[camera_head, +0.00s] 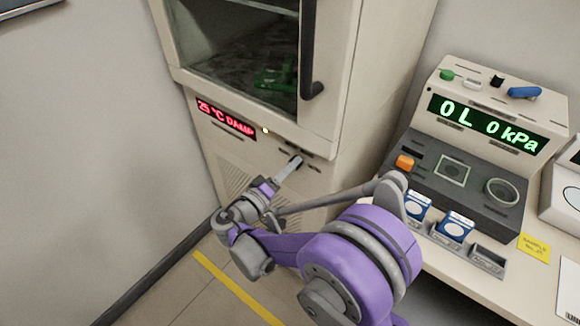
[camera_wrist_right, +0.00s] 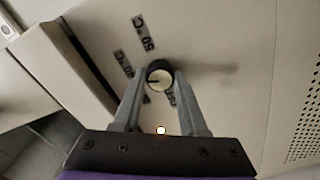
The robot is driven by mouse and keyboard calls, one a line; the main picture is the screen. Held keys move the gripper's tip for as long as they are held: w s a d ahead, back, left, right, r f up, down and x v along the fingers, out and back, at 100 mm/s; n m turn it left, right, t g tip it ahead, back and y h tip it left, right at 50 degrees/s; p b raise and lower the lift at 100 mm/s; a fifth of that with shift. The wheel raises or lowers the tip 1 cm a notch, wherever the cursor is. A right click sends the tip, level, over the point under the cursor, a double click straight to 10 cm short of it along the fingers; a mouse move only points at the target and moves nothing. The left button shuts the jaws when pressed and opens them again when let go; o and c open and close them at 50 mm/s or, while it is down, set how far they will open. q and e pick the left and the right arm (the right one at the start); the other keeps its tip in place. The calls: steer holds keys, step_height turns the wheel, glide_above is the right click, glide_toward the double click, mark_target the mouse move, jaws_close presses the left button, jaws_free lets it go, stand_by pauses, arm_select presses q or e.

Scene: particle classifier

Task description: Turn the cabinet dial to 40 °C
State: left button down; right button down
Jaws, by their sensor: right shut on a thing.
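The cabinet (camera_head: 335,95) stands at the back with a red display (camera_head: 226,118) that reads 25 °C and DAMP. My right gripper (camera_head: 292,166) reaches the panel under its door. In the right wrist view, the dial (camera_wrist_right: 160,84) is a round knob with a pale face and dark rim, and a dark pointer mark toward the left. The right gripper (camera_wrist_right: 158,76) is shut on it, one finger on each side. A label (camera_wrist_right: 143,33) reading 50 °C shows upside down; other labels are partly hidden by the fingers. The dial is hidden in the head view. My left gripper is out of view.
A bench (camera_head: 530,288) on the right bears a console (camera_head: 470,150) with a green display reading 0 L 0 kPa. Blue-and-white boxes (camera_head: 455,226) stand at its front. The cabinet's door handle (camera_head: 308,55) is above my gripper. The floor at left is clear.

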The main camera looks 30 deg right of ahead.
steer(key=shift+m, duration=1)
steer(key=shift+c, duration=2.2)
jaws_free()
steer(key=v, duration=1)
steer(key=shift+s+a+p, duration=0.15)
steer(key=shift+a+p, duration=0.15)
steer(key=shift+a, duration=0.1)
